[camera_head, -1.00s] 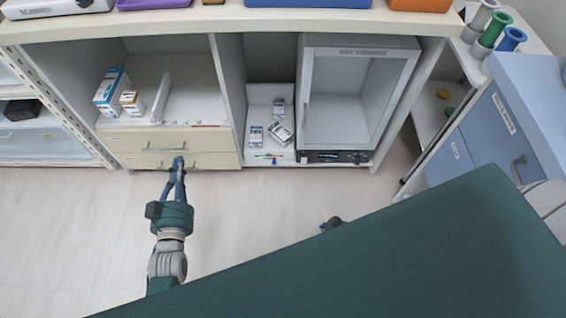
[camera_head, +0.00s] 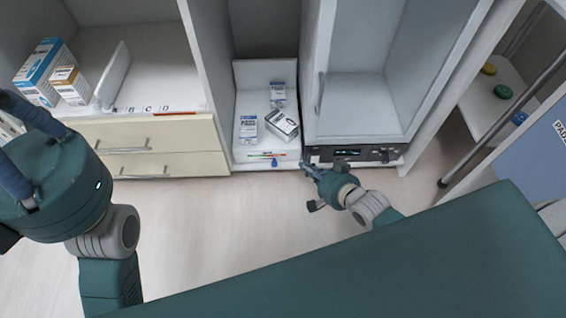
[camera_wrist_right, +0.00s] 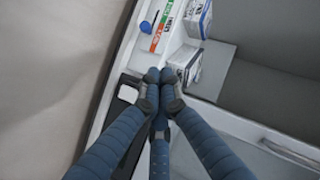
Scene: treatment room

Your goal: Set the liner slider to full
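The liner slider's blue knob (camera_head: 274,162) sits on the front edge of a white open bin (camera_head: 241,158), below a coloured label strip (camera_head: 262,155). In the right wrist view the knob (camera_wrist_right: 145,26) is beside the strip, around where its red and green parts (camera_wrist_right: 164,17) meet. My right gripper (camera_head: 307,169) is right of the knob and apart from it, by the cabinet's control panel. In its wrist view the fingertips (camera_wrist_right: 160,76) are together with nothing between them. My left gripper (camera_head: 12,140) is large at the left edge, its fingertips cut off.
Small boxes (camera_head: 284,125) stand in the bin. A glass-door cabinet with a black control panel (camera_head: 355,153) is right of it. Drawers with handles (camera_head: 145,150) are at the left. A green surface (camera_head: 400,265) covers the lower right. The pale floor between is clear.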

